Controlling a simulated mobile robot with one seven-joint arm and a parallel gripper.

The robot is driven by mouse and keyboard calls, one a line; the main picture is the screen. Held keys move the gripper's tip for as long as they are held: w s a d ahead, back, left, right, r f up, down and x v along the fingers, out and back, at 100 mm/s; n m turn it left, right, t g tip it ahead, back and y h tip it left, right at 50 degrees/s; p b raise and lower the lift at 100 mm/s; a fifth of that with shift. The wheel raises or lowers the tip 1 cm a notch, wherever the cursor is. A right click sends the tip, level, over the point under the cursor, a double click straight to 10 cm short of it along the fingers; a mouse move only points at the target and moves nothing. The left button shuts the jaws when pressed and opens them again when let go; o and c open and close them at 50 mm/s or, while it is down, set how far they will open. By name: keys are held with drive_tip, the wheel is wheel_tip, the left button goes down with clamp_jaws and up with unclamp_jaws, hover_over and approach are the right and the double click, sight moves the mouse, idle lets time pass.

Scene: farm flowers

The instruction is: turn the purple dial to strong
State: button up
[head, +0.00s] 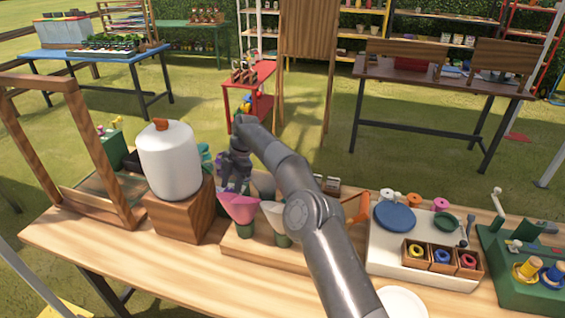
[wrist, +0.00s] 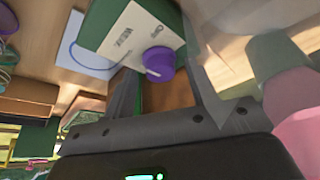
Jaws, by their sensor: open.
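The purple dial (wrist: 159,61) shows in the wrist view on a pale panel (wrist: 128,38) with small dark markings too blurred to read. The panel is on a green box (wrist: 97,24). A white pointer line on the dial points to the lower left of that picture. My gripper (wrist: 160,75) is open, with a finger on each side of the dial; I cannot tell whether either touches it. In the head view my gripper (head: 234,178) is low over the bench, behind the pink cone. The dial cannot be made out there.
A pink cone (head: 238,207) and a pale cone (head: 279,218) stand close to my gripper. A white tank (head: 169,163) on a wooden block is to the left. A white board (head: 385,258) with a blue disc (head: 395,216) is to the right on the wooden bench (head: 150,270).

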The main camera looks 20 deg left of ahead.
drive_tip(key=m, duration=0.2)
drive_tip(key=m+t+y, duration=0.1)
drive_tip(key=m, duration=0.2)
drive_tip(key=shift+s+d, duration=0.15)
drive_tip(key=shift+d, duration=0.05)
drive_tip(key=m+t, duration=0.1)
drive_tip(key=m, duration=0.3)
drive_tip(key=m+t, duration=0.1)
drive_tip(key=shift+s+m+t+y, duration=0.3)
drive_tip(key=shift+m+y, duration=0.1)
drive_tip(key=v, duration=1.1)
drive_tip(key=s+d+r+m+t+h, duration=0.1)
drive_tip(key=s+d+r+m, duration=0.1)
drive_tip(key=d+r, duration=0.3)
drive_tip(key=s+d+r+m+t+h, duration=0.1)
drive_tip(key=s+d+r+m+t, duration=0.1)
drive_tip(key=d, duration=1.2)
wheel_tip(320, 180, up, 3)
drive_tip(key=s+m, duration=0.1)
drive_tip(key=s, duration=0.1)
drive_tip(key=shift+s+r+m+h, duration=0.2)
drive_tip(key=shift+s+m+h, duration=0.1)
drive_tip(key=shift+s+h, duration=0.1)
drive_tip(key=shift+w+a, duration=0.1)
